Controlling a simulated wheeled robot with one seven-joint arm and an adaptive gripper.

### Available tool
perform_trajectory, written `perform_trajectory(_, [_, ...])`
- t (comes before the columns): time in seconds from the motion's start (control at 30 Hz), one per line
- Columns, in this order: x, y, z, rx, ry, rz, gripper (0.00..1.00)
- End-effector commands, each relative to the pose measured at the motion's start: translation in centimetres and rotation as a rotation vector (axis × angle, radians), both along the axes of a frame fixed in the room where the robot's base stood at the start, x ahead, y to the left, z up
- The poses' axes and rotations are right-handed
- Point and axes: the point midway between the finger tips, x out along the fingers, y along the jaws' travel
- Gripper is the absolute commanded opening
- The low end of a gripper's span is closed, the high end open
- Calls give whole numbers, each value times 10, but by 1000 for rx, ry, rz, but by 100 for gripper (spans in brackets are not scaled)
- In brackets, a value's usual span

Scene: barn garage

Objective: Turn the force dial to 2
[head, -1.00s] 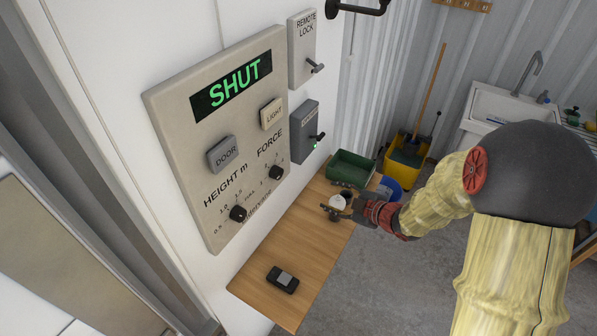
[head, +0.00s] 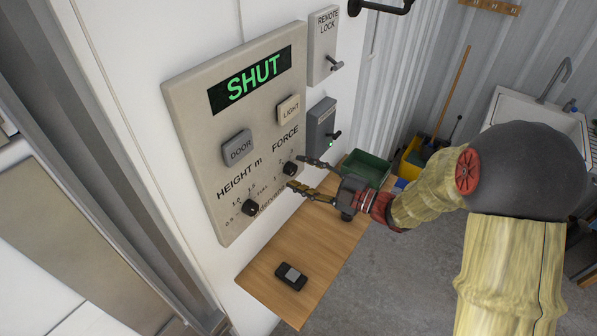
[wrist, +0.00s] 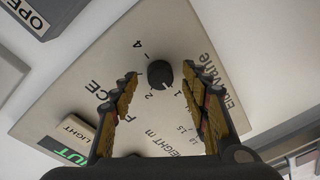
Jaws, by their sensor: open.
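The force dial (head: 291,168) is a small black knob on the beige wall panel (head: 190,130), under the word FORCE. In the wrist view the dial (wrist: 160,74) stands among printed marks, with 1, 2 and 4 readable. My gripper (head: 301,173) is open and empty, pointing at the panel. Its fingers are spread on either side of the dial in the wrist view, and no contact shows.
The height dial (head: 249,207) sits lower left of the force dial. DOOR (head: 237,148) and LIGHT (head: 288,109) buttons are above, and the display (head: 250,80) reads SHUT. Below is a wooden shelf (head: 310,240) with a black device (head: 291,276) and a green bin (head: 366,168).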

Motion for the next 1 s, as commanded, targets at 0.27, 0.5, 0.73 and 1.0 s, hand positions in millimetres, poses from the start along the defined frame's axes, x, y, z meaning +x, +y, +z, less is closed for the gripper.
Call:
perform_trajectory(0.27, [7, 12, 0, 0, 1, -1, 46])
perform_trajectory(0.5, [7, 11, 0, 0, 1, -1, 43])
perform_trajectory(0.73, [7, 11, 0, 0, 1, -1, 30])
perform_trajectory(1.0, [7, 11, 0, 0, 1, -1, 14])
